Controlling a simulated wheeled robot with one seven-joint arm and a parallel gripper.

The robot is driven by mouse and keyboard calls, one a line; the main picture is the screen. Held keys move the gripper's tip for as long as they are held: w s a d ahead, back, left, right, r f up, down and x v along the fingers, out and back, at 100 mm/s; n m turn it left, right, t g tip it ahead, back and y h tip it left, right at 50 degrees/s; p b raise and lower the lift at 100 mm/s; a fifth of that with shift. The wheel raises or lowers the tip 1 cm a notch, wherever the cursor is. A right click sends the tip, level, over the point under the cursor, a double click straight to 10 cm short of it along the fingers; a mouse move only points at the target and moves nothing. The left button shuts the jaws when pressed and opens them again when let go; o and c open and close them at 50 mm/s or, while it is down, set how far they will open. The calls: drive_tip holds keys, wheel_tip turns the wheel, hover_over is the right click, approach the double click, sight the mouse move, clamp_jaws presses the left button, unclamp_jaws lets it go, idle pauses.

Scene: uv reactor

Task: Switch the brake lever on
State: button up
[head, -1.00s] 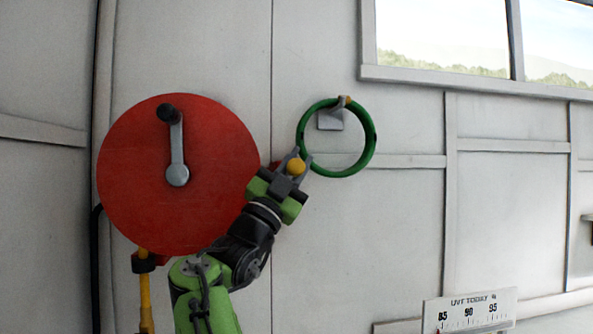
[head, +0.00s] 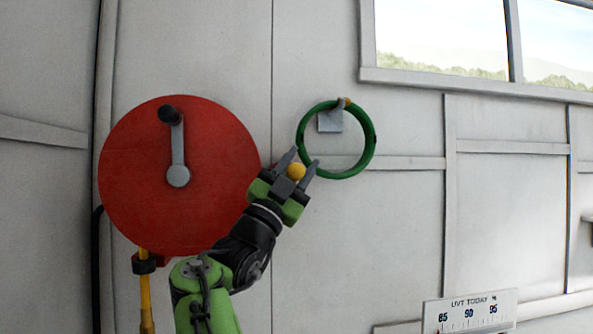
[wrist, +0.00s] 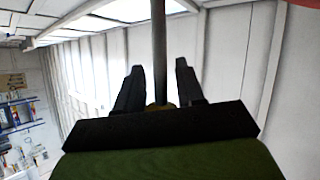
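The brake lever appears to be the dark rod (wrist: 159,50) with a yellow ball knob (head: 297,171). In the head view the knob sits between the fingers of my gripper (head: 301,164). In the wrist view the rod runs down between the two black fingers (wrist: 158,88), with gaps on both sides. A bit of the yellow knob (wrist: 161,105) shows low between them, close to the palm. My gripper is open around the lever and not clamped on it. In the head view the gripper hides most of the rod and its mount.
A large red disc (head: 130,190) with a grey crank (head: 177,150) is just left of my gripper. A green ring (head: 371,145) hangs from a wall bracket, close by the fingertips on the right. A yellow pole (head: 146,300) stands below the disc.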

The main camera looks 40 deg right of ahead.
drive_tip(key=b+v, duration=0.7)
drive_tip(key=v, duration=0.8)
drive_tip(key=shift+s+a+f, duration=0.15)
drive_tip(key=shift+a+f, duration=0.05)
drive_tip(key=shift+a, duration=0.15)
